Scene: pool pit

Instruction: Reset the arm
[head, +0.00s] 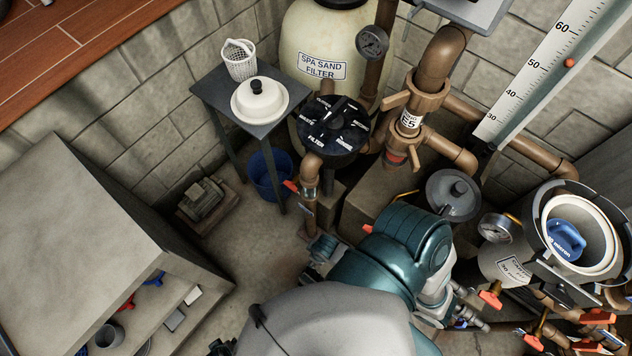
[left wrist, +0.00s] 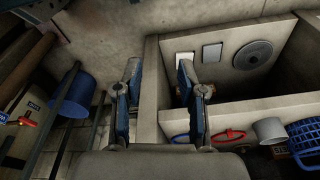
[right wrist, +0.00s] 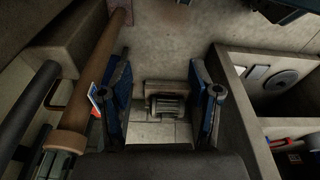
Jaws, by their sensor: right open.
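My left gripper (left wrist: 159,72) shows in the left wrist view with its two blue-padded fingers apart and nothing between them. It is over the floor and the side wall of a concrete shelf unit (left wrist: 150,75). My right gripper (right wrist: 160,72) shows in the right wrist view with its fingers wide apart and empty. A small motor-like block (right wrist: 168,107) on the floor shows beyond and between these fingers. In the head view, my teal and grey arm parts fill the lower middle. They hide most of the floor there, and I cannot make out either gripper's fingers clearly.
The shelf unit (head: 70,245) stands at left in the head view. A small table (head: 210,92) holds a white basket (head: 239,62) and a white lid (head: 259,101). A blue bucket (head: 268,175) is beneath. Brown pipes (head: 440,60) and an open filter housing (head: 505,268) crowd the right.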

